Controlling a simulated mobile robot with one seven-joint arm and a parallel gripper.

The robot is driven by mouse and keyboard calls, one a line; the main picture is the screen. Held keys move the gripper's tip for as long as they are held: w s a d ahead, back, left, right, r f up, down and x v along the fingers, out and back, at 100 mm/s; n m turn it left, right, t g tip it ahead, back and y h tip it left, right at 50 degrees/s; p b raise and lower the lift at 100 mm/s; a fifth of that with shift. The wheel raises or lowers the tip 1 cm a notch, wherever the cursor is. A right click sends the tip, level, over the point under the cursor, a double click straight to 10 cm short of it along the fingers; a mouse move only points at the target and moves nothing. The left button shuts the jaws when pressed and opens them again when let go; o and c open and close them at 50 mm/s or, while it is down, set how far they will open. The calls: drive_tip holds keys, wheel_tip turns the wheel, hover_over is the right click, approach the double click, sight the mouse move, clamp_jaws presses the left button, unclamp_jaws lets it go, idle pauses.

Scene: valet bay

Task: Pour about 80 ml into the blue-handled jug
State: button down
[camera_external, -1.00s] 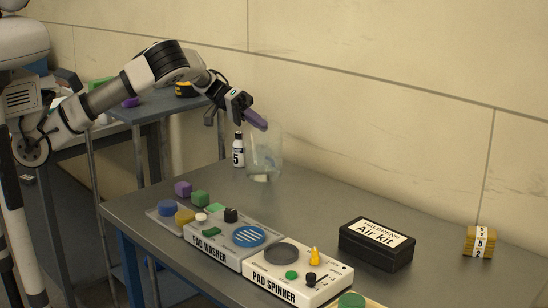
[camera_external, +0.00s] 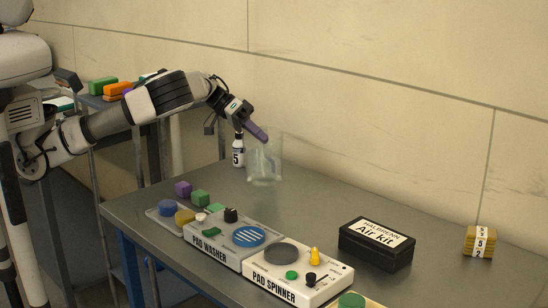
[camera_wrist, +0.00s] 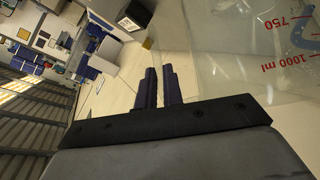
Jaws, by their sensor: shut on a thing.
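My gripper (camera_external: 262,137) has dark purple fingers and is shut on a clear jug (camera_external: 263,172), near its rim. The jug is roughly upright at the back of the table; I cannot tell whether its base touches the top. A pale blue curved part, perhaps its handle, shows faintly through the clear wall. In the wrist view, my gripper's fingers (camera_wrist: 159,88) are beside the jug's clear wall (camera_wrist: 225,60), which bears red marks of 750 and 1000 ml. A blue curved piece shows at the upper right there. Any liquid level is not clear.
A small bottle labelled 5 (camera_external: 238,152) stands just left of the jug. The pad washer (camera_external: 215,250), pad spinner (camera_external: 300,278) and black Air kit box (camera_external: 376,246) line the front. Yellow number blocks (camera_external: 480,241) stand at right. The back middle of the table (camera_external: 330,200) is clear.

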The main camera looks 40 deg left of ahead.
drive_tip(key=shift+s+d+f+b, duration=0.15)
drive_tip(key=shift+f+b, duration=0.1)
drive_tip(key=shift+f, duration=0.25)
drive_tip(key=shift+s+d+f+b, duration=0.15)
drive_tip(key=shift+f+b, duration=0.1)
drive_tip(key=shift+f, duration=0.2)
drive_tip(key=s+d+f+m+t+y+b, duration=0.3)
drive_tip(key=s+d+f+y+b, duration=0.1)
drive_tip(key=b, duration=0.7)
wheel_tip(320, 180, down, 2)
drive_tip(key=shift+s+d+f+m+y, duration=0.15)
drive_tip(key=shift+s+d+m+y, duration=0.2)
drive_tip(key=shift+d+y, duration=0.4)
drive_tip(key=shift+d+b, duration=0.15)
drive_tip(key=shift+b, duration=0.15)
